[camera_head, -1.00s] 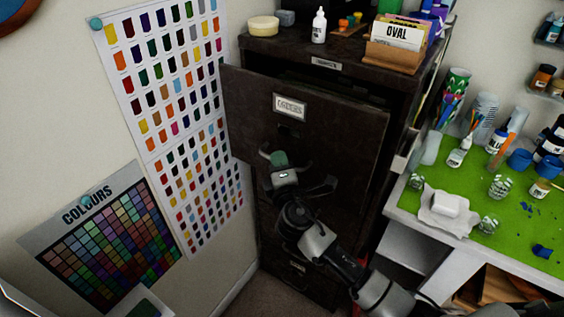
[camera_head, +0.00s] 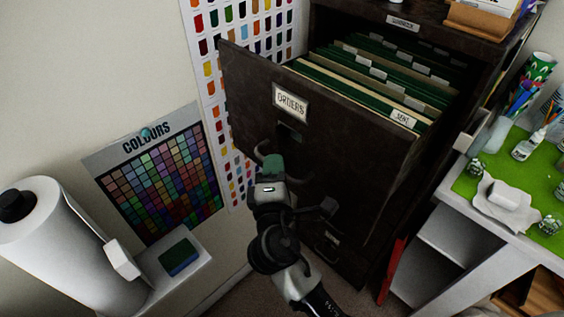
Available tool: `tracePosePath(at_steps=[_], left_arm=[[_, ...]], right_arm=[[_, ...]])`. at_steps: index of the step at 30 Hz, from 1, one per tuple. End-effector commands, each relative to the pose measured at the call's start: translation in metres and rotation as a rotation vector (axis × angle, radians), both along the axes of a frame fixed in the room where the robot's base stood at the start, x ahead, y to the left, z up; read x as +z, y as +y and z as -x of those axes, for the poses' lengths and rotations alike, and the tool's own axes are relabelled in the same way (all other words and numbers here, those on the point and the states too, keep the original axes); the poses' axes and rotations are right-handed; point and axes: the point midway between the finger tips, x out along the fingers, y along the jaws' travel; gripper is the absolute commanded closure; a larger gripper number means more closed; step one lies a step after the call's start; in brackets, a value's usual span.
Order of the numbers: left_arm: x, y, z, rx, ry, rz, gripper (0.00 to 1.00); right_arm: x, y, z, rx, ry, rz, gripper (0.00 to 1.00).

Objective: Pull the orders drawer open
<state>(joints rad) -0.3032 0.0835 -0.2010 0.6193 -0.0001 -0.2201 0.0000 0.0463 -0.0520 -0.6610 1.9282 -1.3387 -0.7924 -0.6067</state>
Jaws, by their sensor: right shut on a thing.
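The orders drawer (camera_head: 340,150) is the dark upper drawer of a filing cabinet (camera_head: 400,225), with a label reading ORDERS on its front. It stands pulled well out, and rows of green and cream hanging files (camera_head: 375,75) with tabs show inside. My right gripper (camera_head: 270,162) is at the drawer front, below and left of the label, shut on the drawer's handle. The gripper mostly hides the grip itself. My left gripper is not in view.
A white bench with a green mat (camera_head: 474,190) stands close on the right, holding jars and a bottle. Colour charts (camera_head: 160,170) hang on the left wall.

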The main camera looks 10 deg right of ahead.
Motion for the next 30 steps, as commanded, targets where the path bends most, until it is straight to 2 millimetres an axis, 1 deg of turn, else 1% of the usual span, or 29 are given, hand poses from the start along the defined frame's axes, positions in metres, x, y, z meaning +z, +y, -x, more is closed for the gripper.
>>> tracePosePath(at_steps=[8,9,13,20,23,26,30], left_arm=[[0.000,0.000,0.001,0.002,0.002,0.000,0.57],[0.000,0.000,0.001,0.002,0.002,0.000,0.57],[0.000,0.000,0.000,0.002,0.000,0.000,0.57],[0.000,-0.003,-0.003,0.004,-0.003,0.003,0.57],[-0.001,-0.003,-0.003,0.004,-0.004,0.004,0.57],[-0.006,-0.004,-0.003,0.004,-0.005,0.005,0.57],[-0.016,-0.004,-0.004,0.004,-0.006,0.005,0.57]], right_arm=[[-0.001,0.000,0.000,-0.001,0.002,0.001,1.00],[-0.001,0.000,0.000,-0.001,0.002,0.001,0.83],[-0.001,0.000,0.000,0.000,0.002,0.001,0.63],[0.000,0.000,0.000,0.000,0.001,0.000,0.62],[-0.002,0.000,0.003,0.000,0.000,0.000,0.62],[-0.005,0.002,0.014,0.002,0.001,0.000,0.62],[-0.011,0.005,0.040,0.002,0.003,-0.001,0.62]])
